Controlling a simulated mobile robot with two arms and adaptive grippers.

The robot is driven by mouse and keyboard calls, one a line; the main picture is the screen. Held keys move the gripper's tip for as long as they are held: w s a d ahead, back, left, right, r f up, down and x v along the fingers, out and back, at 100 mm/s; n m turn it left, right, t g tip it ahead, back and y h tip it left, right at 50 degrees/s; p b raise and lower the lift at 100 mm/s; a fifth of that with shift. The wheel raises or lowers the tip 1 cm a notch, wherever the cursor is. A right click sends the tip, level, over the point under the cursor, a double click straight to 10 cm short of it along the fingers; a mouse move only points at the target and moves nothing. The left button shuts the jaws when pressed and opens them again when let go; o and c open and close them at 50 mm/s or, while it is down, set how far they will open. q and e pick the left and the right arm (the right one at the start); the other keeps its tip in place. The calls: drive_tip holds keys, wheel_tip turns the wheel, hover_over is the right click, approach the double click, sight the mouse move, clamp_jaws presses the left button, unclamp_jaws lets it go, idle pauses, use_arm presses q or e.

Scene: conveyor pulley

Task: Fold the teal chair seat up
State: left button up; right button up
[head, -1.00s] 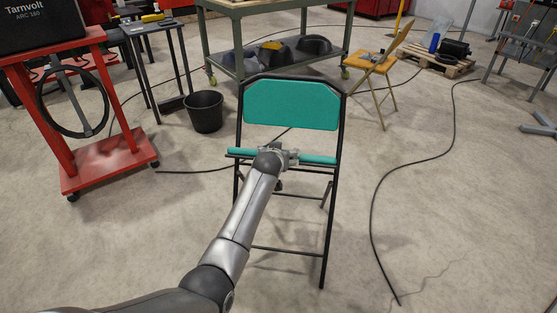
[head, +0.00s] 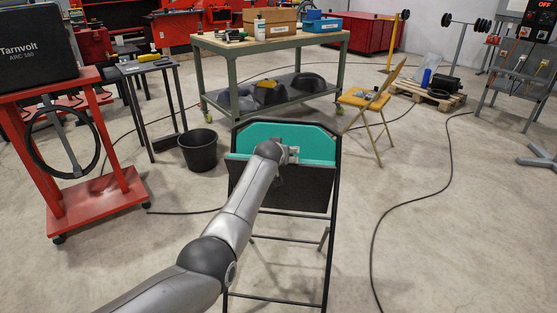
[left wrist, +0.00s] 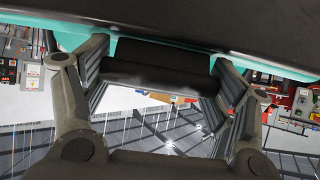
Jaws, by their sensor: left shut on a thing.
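The folding chair has a teal backrest (head: 262,132) in a black frame. Its teal seat (head: 308,189) is tilted steeply up, its dark underside facing me and its teal front edge in front of the lower backrest. My left gripper (head: 288,153) is shut on that front edge near its middle. In the left wrist view the seat's dark underside (left wrist: 235,22) fills the top, with a teal strip along it, and my left gripper (left wrist: 160,62) has one finger on each side. The exact finger contact is hidden. My right gripper is not in view.
A red welding cart (head: 100,205) and a black bucket (head: 199,150) stand to the left. A workbench (head: 262,50) is behind the chair. A yellow chair (head: 368,100) stands behind right. A cable (head: 410,203) lies on the floor at right; floor around is mostly clear.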

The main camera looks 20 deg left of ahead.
use_arm(q)
drive_tip(key=shift+w+a, duration=0.1)
drive_tip(key=shift+w, duration=0.2)
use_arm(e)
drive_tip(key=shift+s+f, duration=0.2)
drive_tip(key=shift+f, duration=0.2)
use_arm(q)
drive_tip(key=o, duration=1.2)
drive_tip(key=shift+c, duration=0.2)
drive_tip(key=shift+o, duration=1.3)
drive_tip(key=shift+f, duration=0.2)
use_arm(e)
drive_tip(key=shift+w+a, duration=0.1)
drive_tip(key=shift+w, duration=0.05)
use_arm(q)
drive_tip(key=shift+r, duration=0.1)
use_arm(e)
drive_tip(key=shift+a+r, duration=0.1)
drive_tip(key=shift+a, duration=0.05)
